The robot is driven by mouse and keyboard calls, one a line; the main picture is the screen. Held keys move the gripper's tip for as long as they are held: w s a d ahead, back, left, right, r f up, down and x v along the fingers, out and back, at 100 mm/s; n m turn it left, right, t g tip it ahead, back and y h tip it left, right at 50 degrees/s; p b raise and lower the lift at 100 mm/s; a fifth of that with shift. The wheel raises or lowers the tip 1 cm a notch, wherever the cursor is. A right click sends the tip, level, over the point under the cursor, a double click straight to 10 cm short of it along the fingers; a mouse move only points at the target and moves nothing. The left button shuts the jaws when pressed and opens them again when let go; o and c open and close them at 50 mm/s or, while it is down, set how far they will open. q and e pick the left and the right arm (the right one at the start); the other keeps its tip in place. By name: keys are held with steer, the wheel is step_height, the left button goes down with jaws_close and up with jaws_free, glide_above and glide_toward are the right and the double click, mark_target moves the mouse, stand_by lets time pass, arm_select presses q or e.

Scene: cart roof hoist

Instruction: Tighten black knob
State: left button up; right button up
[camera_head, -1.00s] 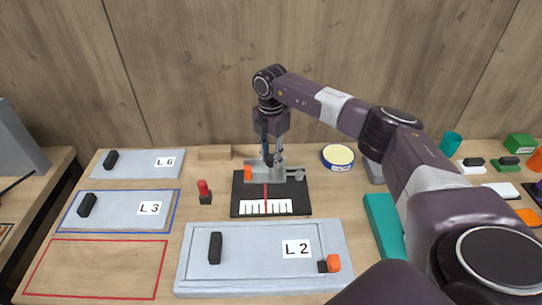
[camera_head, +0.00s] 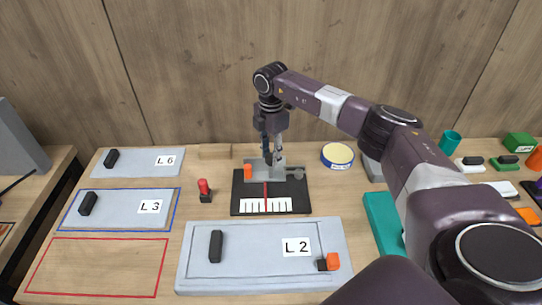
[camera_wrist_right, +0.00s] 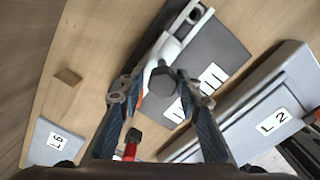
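The black knob (camera_wrist_right: 162,81) is a dark, faceted round piece on a pale grey metal fixture (camera_wrist_right: 186,32) in the right wrist view. My right gripper (camera_wrist_right: 161,83) has one finger on each side of the knob, with small gaps that look open. In the head view the right gripper (camera_head: 272,160) points down at the grey fixture (camera_head: 262,177) on the black base plate (camera_head: 240,201). The knob is hard to make out there behind the fingers. The plate bears an orange piece, a red line and a white scale (camera_head: 266,206). My left gripper is not in view.
A red-topped peg (camera_head: 204,187) stands left of the plate. A large L2 panel (camera_head: 262,258) lies in front, with L3 (camera_head: 127,212) and L6 (camera_head: 137,165) panels at left.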

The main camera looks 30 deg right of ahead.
steer(key=shift+o, duration=1.2)
steer(key=shift+r, duration=0.1)
steer(key=shift+o, duration=0.2)
steer(key=shift+s, duration=0.1)
steer(key=shift+a, duration=0.1)
step_height(320, 180, up, 12)
